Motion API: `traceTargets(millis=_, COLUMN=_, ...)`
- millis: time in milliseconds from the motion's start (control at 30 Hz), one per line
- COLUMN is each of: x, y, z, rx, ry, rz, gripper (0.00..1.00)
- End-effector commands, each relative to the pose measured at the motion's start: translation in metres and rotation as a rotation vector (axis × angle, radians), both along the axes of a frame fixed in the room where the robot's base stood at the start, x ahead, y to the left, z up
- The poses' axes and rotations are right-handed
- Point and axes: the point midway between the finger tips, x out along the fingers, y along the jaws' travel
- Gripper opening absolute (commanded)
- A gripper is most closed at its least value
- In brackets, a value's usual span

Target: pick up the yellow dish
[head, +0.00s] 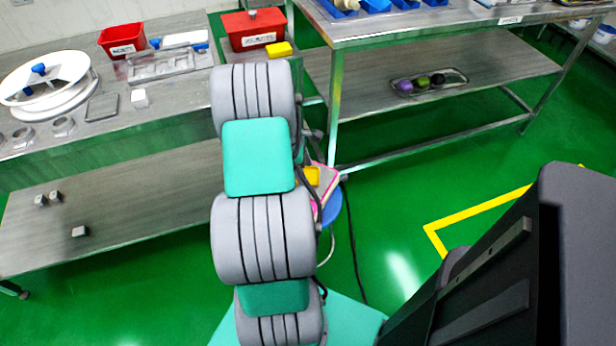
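A small yellow piece (279,49) lies on the left metal table, in front of the red box and near the table's right end. It looks like a flat block or shallow dish; I cannot tell which. A second yellow piece (312,176) shows lower down beside a pink-edged item, partly hidden behind my arm. I cannot tell which of them is the dish. My arm fills the middle of the picture and reaches toward the left table. My gripper is not visible.
The left metal table (150,115) also holds red bins (122,40), a white round tray (45,80), a grey tray (165,65) and small blocks. The right table (420,28) holds blue bins. A wire basket (430,83) sits on its shelf. Green floor is open at right.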

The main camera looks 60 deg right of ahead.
Motion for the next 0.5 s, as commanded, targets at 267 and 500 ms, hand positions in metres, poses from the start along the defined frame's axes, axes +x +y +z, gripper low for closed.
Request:
traceTargets(millis=267, x=0.0001, y=0.0001, z=0.0002, rx=0.000, ry=0.000, rz=0.000, gripper=0.53)
traceTargets(millis=500, x=0.0002, y=0.0002, z=0.0001, rx=0.000, ry=0.000, rz=0.000, gripper=0.34)
